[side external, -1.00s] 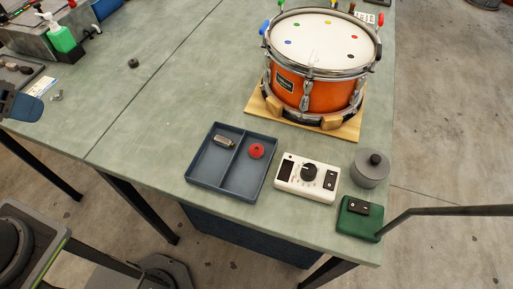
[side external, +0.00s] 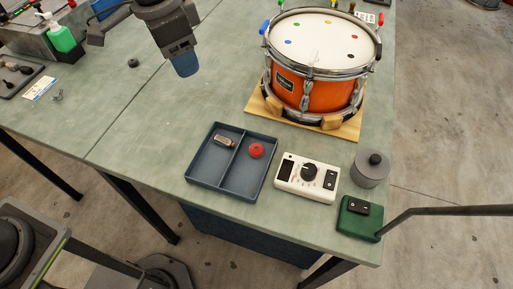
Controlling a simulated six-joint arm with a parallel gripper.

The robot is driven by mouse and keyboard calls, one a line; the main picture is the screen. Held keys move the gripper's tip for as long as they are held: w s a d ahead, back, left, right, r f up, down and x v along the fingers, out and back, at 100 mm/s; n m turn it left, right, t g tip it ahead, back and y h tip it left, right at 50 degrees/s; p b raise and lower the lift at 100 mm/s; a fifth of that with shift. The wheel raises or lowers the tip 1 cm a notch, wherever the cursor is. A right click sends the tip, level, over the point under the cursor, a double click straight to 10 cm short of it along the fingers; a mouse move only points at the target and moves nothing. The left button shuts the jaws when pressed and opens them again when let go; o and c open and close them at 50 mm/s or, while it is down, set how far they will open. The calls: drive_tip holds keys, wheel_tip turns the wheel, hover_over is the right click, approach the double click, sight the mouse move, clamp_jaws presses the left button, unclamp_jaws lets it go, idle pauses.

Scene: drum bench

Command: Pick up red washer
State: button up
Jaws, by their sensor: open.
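The red washer (side external: 257,150) lies in the right compartment of the dark blue divided tray (side external: 238,188), near its far end. It looks like a small round red disc. My gripper (side external: 186,68) is at the upper middle of the view, above the bench and left of the drum. It is open, with nothing seen in it. It is well apart from the washer, farther back and to the left. The gap between its fingers is hard to see from this side.
A metal part (side external: 225,141) lies in the tray's left compartment. A white control box (side external: 307,177), a grey lidded pot (side external: 371,168) and a green box (side external: 358,217) stand right of the tray. An orange drum (side external: 312,90) stands on a wooden board (side external: 268,118) behind. The bench left of the tray is clear.

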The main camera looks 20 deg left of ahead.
drive_tip(key=w+d+f+m+g, duration=0.2)
drive_tip(key=d+f+m, duration=0.2)
drive_tip(key=d+f, duration=0.7)
hover_over(255, 149)
drive_tip(key=shift+y, duration=0.4)
drive_tip(key=f, duration=0.7)
drive_tip(key=shift+d+f, duration=0.2)
drive_tip(key=shift+f, duration=0.15)
drive_tip(key=shift+a+f, duration=0.2)
drive_tip(key=shift+f, duration=2.6)
drive_tip(key=shift+c, duration=0.4)
drive_tip(key=c, duration=0.6)
